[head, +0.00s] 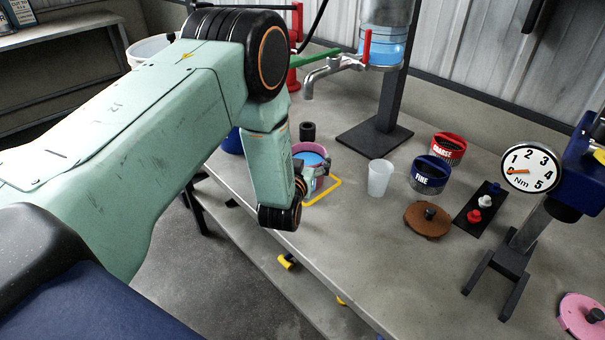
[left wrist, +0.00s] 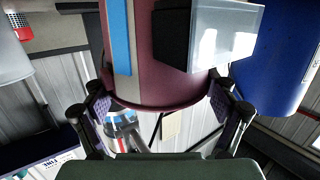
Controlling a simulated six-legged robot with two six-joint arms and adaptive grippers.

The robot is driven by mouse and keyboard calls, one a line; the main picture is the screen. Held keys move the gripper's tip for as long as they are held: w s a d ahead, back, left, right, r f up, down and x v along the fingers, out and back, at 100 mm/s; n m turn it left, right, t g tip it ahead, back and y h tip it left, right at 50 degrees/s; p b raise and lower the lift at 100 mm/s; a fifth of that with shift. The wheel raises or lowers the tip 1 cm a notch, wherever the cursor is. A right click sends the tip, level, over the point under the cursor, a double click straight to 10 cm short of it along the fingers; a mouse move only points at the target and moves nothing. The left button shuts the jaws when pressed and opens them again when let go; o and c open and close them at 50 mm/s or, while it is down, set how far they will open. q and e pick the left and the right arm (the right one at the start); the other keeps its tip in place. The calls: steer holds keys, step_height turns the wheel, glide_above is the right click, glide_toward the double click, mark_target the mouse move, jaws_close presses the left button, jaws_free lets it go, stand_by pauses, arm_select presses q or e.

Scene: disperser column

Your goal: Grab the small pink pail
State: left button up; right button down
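The small pink pail (head: 309,152) stands on the bench in the head view, with blue liquid inside. A yellow handle (head: 325,192) hangs low at its side. My left gripper (head: 314,180) is at the near side of the pail, partly hidden behind my own arm. In the left wrist view the pail (left wrist: 185,85) fills the upper middle, with blue and pale stripes. The two fingers of my left gripper (left wrist: 162,98) are spread wide, one at each side of it. Firm contact cannot be made out. My right gripper is not in view.
Close behind the pail is a dark cylinder (head: 307,131). To the right are a translucent cup (head: 379,177), the blue FINE tub (head: 430,175), the red COARSE tub (head: 449,148) and a brown lid (head: 428,219). A metal tap (head: 322,72) overhangs the bench. The bench's front edge is near.

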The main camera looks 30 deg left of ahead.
arm_select(q)
steer(key=shift+d, duration=0.15)
steer(key=c, duration=1.2)
steer(key=shift+w+r, duration=0.1)
steer(key=shift+c, duration=0.6)
